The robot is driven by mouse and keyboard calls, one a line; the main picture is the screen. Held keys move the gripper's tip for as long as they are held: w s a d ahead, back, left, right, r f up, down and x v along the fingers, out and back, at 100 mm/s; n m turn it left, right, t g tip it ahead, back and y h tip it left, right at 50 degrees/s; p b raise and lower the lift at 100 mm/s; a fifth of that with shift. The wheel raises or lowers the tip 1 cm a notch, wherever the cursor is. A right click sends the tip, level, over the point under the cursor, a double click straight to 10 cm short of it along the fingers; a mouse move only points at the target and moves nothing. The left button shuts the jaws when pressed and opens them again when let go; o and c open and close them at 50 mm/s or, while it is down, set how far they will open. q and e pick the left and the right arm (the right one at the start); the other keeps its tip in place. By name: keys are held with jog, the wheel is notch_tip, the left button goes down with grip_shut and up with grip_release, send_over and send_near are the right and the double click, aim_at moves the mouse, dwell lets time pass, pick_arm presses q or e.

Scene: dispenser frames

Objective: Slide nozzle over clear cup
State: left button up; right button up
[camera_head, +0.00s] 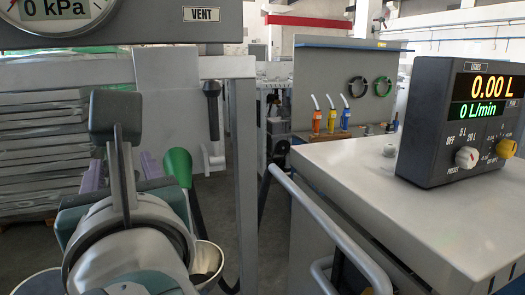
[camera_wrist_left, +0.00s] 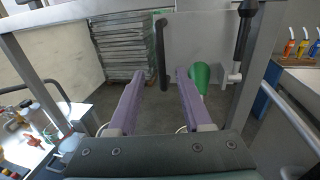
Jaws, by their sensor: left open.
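The likely nozzle is a white elbow spout (camera_head: 214,157) below a black hanging part (camera_head: 211,88), at the frame's upright. The spout also shows at the upper right of the left wrist view (camera_wrist_left: 234,78). My left gripper (camera_head: 122,168) is in front of the dispenser frame, left of the spout and apart from it. In the left wrist view its purple fingers (camera_wrist_left: 160,76) are open, with nothing between them. I cannot make out a clear cup for certain; a small pale item with green (camera_wrist_left: 50,133) stands on the left bench. My right gripper is not in view.
A black vertical handle (camera_wrist_left: 161,52) is on the grey panel ahead. Pale round vessels (camera_head: 208,262) are below. A grey cabinet (camera_head: 420,190) with a flow meter (camera_head: 460,125) and rail fills the right.

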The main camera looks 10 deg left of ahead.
pick_arm(q)
jog(key=p+x, duration=0.2)
jog(key=x, duration=0.7)
jog(key=shift+w+a, duration=0.1)
jog(key=shift+w, duration=0.1)
grip_shut()
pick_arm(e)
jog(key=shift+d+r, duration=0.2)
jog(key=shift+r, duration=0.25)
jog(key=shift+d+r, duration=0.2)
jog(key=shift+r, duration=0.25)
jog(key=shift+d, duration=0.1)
